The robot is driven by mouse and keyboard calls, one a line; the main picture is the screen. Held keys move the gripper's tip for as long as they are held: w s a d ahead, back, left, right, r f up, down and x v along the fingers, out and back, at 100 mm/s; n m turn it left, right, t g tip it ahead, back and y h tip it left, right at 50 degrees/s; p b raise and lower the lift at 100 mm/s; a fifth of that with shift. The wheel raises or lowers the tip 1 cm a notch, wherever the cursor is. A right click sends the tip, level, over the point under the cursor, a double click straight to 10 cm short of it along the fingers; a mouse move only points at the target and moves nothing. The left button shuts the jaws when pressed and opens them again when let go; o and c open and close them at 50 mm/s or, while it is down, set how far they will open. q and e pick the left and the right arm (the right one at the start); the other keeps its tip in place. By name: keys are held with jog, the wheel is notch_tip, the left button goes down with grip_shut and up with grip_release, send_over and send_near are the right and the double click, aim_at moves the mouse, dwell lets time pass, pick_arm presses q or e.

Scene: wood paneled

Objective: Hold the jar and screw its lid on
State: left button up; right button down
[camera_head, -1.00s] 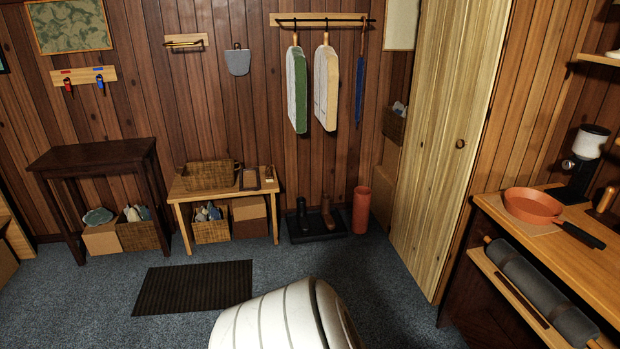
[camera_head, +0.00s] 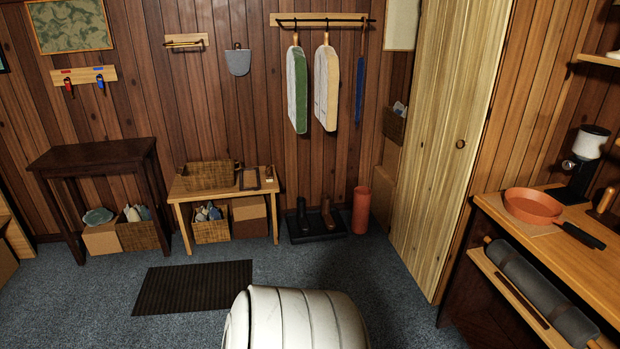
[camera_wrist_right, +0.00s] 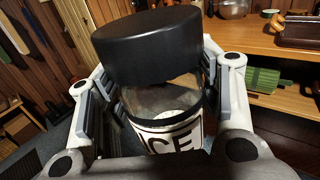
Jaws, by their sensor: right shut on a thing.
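In the right wrist view, a clear jar (camera_wrist_right: 160,101) with a white label with dark letters, "ICE" readable, is between the fingers of my right gripper (camera_wrist_right: 158,92). The gripper is shut on the jar, one finger on each side. A wide black lid (camera_wrist_right: 148,44) is over the jar's mouth. It looks slightly tilted in this view, and I cannot tell whether it is seated on the rim. Something pale shows inside the jar. The jar and lid are not visible in the head view. My left gripper is in neither current view.
In the head view, a wooden counter (camera_head: 565,235) at right holds an orange pan (camera_head: 532,204). A low bench (camera_head: 222,190) and a dark table (camera_head: 93,153) stand along the back wall. The carpet around a dark mat (camera_head: 193,287) is mostly clear. Wooden shelves also show in the right wrist view (camera_wrist_right: 264,42).

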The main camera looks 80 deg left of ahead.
pick_arm(q)
jog(key=shift+s+a, duration=0.2)
jog(key=shift+s, duration=0.8)
pick_arm(e)
jog(key=shift+r, duration=0.1)
jog(key=w+d+r+m+t+h, duration=0.2)
jog(key=d+m+t+h, duration=0.2)
jog(key=d+m+h, duration=0.4)
jog(key=d+h, duration=0.3)
jog(key=d, duration=0.3)
jog(key=shift+h, duration=0.3)
